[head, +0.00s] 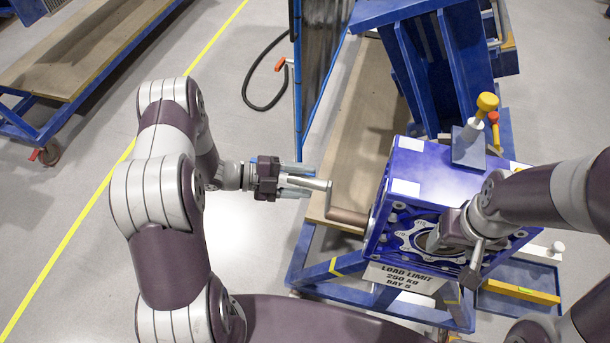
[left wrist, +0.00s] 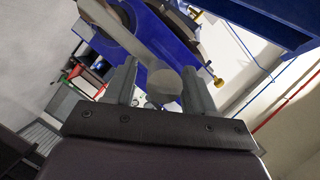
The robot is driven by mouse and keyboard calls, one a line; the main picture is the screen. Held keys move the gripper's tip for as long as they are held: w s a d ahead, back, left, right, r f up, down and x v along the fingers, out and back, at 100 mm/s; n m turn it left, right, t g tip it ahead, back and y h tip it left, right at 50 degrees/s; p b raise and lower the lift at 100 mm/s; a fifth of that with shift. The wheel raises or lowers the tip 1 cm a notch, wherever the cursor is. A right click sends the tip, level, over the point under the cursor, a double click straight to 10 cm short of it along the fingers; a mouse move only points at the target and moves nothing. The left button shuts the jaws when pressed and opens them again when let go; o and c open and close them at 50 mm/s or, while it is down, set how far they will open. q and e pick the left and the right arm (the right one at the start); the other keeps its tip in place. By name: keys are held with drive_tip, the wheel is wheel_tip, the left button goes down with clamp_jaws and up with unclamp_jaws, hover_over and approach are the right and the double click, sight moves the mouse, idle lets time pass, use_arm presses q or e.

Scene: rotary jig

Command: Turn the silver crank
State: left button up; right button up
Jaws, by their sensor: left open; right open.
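The silver crank (head: 327,199) sticks out from the left side of the blue jig box (head: 411,165), on a brownish shaft (head: 347,217). My left gripper (head: 297,181) is open at the crank's outer end, its fingers either side of the handle. In the left wrist view, the crank's round end (left wrist: 165,82) lies between the two fingers (left wrist: 160,90); gaps seem to show beside it. My right gripper (head: 455,232) is at the front face of the box, by the round flange (head: 408,238). Its fingertips are largely hidden there.
A yellow-knobbed lever (head: 486,103) stands on top of the box. A load limit sign (head: 403,277) hangs at its front. A wooden board (head: 352,135) lies behind the crank. A blue cart (head: 75,45) stands at far left, with open floor between.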

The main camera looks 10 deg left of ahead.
use_arm(q)
drive_tip(key=shift+w+d, duration=0.1)
drive_tip(key=shift+d, duration=0.3)
drive_tip(key=shift+w+d+f, duration=0.1)
drive_tip(key=shift+w+f, duration=0.15)
drive_tip(key=shift+s, duration=0.1)
clamp_jaws()
idle(0.9)
